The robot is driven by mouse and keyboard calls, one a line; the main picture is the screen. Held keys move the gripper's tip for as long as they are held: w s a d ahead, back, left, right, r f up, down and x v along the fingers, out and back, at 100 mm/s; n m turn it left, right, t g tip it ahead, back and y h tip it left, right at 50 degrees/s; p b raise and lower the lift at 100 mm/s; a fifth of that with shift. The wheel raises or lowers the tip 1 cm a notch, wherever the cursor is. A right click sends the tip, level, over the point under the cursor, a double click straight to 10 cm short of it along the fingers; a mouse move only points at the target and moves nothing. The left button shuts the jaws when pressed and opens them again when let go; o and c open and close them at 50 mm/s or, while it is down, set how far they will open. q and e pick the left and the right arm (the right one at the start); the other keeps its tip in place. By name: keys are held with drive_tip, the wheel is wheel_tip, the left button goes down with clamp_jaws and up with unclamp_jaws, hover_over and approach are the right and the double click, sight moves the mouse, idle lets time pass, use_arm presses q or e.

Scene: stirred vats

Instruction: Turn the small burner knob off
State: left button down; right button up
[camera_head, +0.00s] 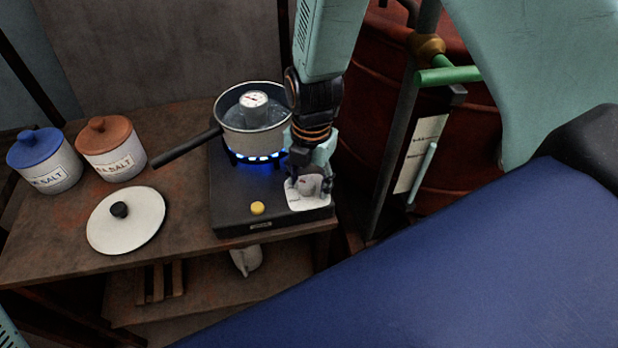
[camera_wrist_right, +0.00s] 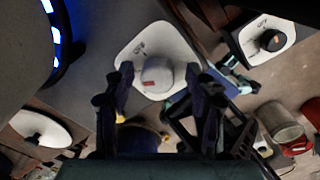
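The small burner (camera_head: 228,212) is a dark hotplate on the wooden table, with blue flames (camera_head: 258,157) lit under a pot (camera_head: 238,139). Its knob (camera_wrist_right: 157,76) is whitish with a small red mark and sits on a white plate (camera_head: 308,203) at the burner's front right corner. My right gripper (camera_head: 308,178) is down over this plate and partly hides the knob in the head view. In the right wrist view its two fingertips (camera_wrist_right: 159,76) stand on either side of the knob, open, with gaps showing. My left gripper is not in view.
A dial gauge (camera_head: 254,100) shows in the pot, whose dark handle (camera_head: 186,147) points left. A yellow button (camera_head: 257,208) is left of the white plate. A pale lid (camera_head: 127,222) and two salt jars (camera_head: 46,162) (camera_head: 111,150) are at left. A red vat (camera_head: 462,150) stands at right.

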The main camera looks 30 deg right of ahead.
drive_tip(key=shift+w+a, duration=0.1)
drive_tip(key=shift+a, duration=0.05)
drive_tip(key=c, duration=1.1)
drive_tip(key=shift+o, duration=0.2)
